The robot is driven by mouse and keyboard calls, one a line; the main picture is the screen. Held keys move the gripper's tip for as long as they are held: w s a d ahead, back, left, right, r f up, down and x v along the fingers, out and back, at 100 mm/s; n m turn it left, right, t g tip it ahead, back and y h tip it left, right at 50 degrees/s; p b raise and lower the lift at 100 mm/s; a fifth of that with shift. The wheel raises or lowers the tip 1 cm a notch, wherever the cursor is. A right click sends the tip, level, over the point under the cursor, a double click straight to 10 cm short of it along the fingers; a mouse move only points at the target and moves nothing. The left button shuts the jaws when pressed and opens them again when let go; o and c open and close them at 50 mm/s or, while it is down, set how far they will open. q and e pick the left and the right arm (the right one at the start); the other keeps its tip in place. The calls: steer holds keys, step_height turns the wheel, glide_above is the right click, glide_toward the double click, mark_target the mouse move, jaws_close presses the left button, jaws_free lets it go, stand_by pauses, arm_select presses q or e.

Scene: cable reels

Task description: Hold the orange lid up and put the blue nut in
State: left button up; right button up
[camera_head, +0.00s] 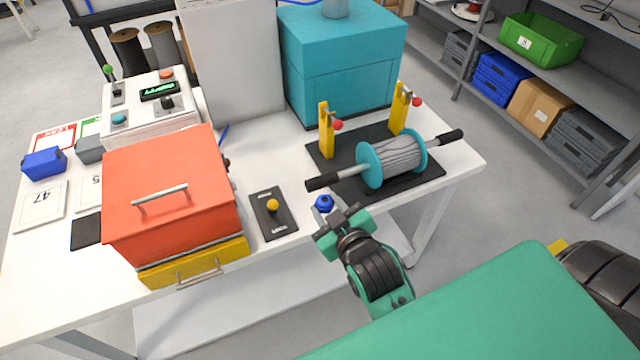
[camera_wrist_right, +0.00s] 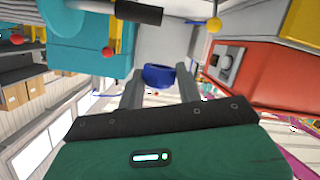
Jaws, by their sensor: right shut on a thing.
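The orange lid (camera_head: 168,222) is down on a box with a yellow lower part (camera_head: 215,262), at the left front of the table. A silver handle lies across its top, and the inside of the box is hidden. My right gripper (camera_head: 332,213) is shut on the blue nut (camera_head: 323,202), near the front edge of the table and to the right of the box. In the right wrist view, the nut (camera_wrist_right: 159,75) sits between the two fingertips. My left gripper is in neither view.
A small dark plate with a yellow knob (camera_head: 272,205) lies between the box and the nut. A cable reel (camera_head: 392,161) lies on a black base (camera_head: 425,178) behind my right gripper. A teal cabinet (camera_head: 345,70) stands at the back.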

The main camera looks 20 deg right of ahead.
arm_select(q)
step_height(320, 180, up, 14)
steer(key=p, duration=1.2)
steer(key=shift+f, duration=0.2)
arm_select(e)
steer(key=s+a+r+m+h, duration=0.1)
steer(key=s+a+r, duration=0.3)
steer(key=a+r, duration=0.7)
steer(key=shift+a+r+g+h, duration=0.2)
steer(key=shift+g+h, duration=0.1)
steer(key=shift+h, duration=0.1)
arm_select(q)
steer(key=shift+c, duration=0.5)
arm_select(e)
steer(key=shift+s+d, duration=0.1)
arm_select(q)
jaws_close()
